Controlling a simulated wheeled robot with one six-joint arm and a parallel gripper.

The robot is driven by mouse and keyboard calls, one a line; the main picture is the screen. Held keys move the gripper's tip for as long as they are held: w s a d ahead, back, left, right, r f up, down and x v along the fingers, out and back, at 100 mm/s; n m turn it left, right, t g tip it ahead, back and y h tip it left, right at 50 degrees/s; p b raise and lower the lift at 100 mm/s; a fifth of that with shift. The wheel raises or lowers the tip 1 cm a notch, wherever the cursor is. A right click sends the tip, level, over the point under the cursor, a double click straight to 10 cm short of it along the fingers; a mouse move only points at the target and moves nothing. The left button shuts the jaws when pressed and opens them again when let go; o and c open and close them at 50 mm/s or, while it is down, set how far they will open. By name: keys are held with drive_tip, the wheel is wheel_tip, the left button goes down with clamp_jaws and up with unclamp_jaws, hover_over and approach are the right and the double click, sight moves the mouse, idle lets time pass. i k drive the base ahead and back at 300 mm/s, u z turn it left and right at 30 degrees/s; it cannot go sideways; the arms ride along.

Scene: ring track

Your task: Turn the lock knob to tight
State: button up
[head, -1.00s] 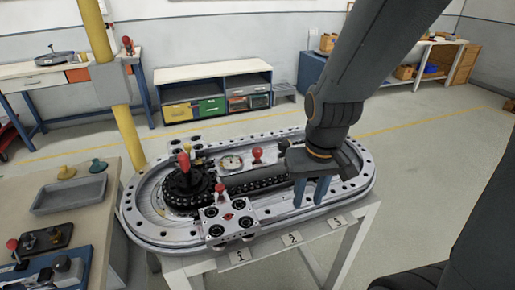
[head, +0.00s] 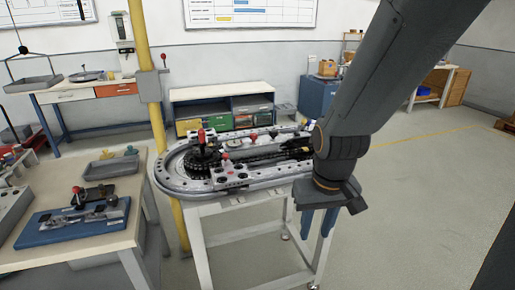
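The oval ring track (head: 172,182) lies on a white stand in the middle. A red ball-topped handle (head: 201,135) stands on the dark round hub at its left end. A second red knob (head: 253,137) stands behind the middle of the track, and a smaller red knob (head: 226,157) sits near the carriage plate (head: 231,178). I cannot tell which of these is the lock knob, nor its setting. My gripper (head: 318,222) points down at the track's front right, its blue fingers apart with nothing seen between them. My arm hides the track's right end.
A workbench (head: 95,238) at the left holds a grey tray (head: 110,167) and a blue fixture (head: 75,222) with a red knob. A low cabinet (head: 222,95) stands behind the track. Open floor (head: 420,200) lies to the right.

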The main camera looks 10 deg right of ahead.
sight(253, 136)
drive_tip(key=k, duration=0.65)
drive_tip(key=u, duration=0.85)
drive_tip(key=i, duration=1.65)
drive_tip(key=z, duration=1.2)
